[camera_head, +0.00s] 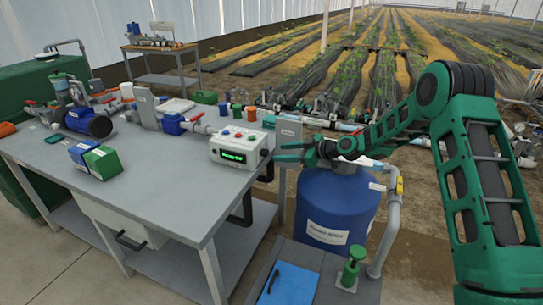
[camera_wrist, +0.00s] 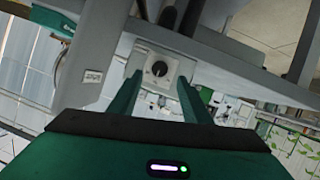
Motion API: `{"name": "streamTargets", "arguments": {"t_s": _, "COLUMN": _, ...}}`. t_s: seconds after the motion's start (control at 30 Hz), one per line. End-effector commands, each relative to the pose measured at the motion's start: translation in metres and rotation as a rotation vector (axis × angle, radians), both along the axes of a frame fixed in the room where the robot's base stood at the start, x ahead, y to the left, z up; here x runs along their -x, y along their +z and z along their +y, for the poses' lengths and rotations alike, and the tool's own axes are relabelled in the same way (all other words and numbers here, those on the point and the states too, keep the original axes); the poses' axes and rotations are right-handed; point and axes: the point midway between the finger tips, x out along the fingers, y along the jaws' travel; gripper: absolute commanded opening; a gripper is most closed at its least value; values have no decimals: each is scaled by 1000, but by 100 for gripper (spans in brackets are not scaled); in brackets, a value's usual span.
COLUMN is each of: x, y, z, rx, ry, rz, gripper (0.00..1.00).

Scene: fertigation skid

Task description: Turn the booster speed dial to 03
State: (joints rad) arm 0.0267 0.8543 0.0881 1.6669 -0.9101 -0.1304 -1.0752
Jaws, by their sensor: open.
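The booster speed dial, a round black knob (camera_wrist: 159,69), is on a light square panel in the wrist view. It lies between my gripper's two green fingers, which are apart with nothing held. A pale pointer mark shows on the knob, but its scale numbers are too small to read. In the head view my gripper (camera_head: 281,152) is open, just right of a white control box (camera_head: 240,145) with a green-lit display (camera_head: 233,157) and coloured buttons on top. The display text is too small to read surely. The dial's face is hidden in the head view.
The box stands at the right end of a grey workbench (camera_head: 150,190). The bench also holds a green-and-blue carton (camera_head: 102,163), a blue pump (camera_head: 88,122) and pipework. A blue drum (camera_head: 335,205) stands below my gripper, beside a grey pipe (camera_head: 390,230).

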Motion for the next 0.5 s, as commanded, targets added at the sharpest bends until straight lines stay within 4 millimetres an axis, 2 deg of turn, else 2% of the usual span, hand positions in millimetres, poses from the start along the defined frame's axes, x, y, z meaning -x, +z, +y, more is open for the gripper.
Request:
{"name": "streamTargets", "arguments": {"t_s": 0.03, "x": -3, "y": -4, "z": 10, "rx": 0, "ry": 3, "rz": 0, "gripper": 44}}
{"name": "streamTargets", "arguments": {"t_s": 0.2, "x": -16, "y": -15, "z": 32, "rx": 1, "ry": 2, "rz": 1, "gripper": 44}}
{"name": "streamTargets", "arguments": {"t_s": 0.5, "x": -27, "y": -24, "z": 52, "rx": 2, "ry": -1, "rz": 2, "gripper": 44}}
